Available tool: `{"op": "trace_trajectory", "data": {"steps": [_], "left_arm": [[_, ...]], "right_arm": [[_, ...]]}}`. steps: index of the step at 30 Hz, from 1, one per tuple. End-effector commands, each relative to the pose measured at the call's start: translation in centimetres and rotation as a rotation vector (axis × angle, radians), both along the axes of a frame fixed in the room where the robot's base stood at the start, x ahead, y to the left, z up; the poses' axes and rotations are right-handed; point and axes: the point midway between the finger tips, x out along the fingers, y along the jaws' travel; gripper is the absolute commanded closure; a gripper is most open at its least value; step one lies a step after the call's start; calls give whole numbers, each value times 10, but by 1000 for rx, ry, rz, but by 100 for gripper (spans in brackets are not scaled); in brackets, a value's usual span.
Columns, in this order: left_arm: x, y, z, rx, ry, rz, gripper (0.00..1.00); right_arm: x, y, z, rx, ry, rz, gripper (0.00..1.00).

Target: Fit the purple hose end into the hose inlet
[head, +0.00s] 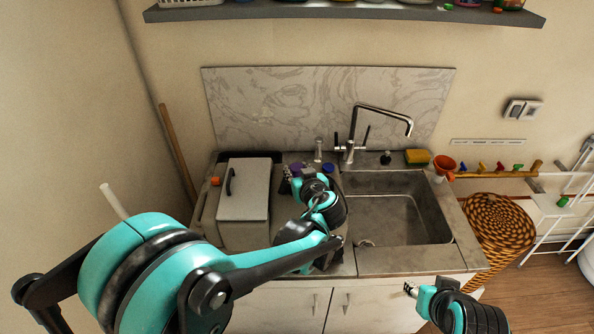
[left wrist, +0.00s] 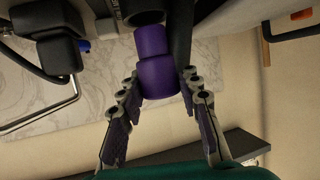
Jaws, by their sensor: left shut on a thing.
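The purple hose end (left wrist: 157,70) is between the fingertips of my left gripper (left wrist: 157,90) in the left wrist view. My left gripper is shut on it. A bit of purple (head: 296,168) shows beside my left gripper (head: 290,181) in the head view, behind the sink counter's left part. A dark round part (left wrist: 143,17) touches or nearly touches the far end of the purple piece; I cannot tell if it is the hose inlet or whether the piece sits inside it. My right gripper (head: 411,289) is low in front of the counter, and its jaw state is unclear.
A white box with a black handle (head: 245,190) stands on the counter close left of my left gripper. The sink basin (head: 400,215) and faucet (head: 380,112) are to the right. A yellow sponge (head: 418,157) and orange funnel (head: 444,166) are farther right.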

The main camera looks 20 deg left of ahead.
Motion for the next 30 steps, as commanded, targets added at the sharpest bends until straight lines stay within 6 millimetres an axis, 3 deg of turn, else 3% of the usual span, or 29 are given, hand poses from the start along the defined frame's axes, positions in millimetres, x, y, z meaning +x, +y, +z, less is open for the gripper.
{"op": "trace_trajectory", "data": {"steps": [30], "left_arm": [[0, 0, -14, 0, 0, 0, 97]], "right_arm": [[0, 0, -13, 0, 0, 0, 60]]}}
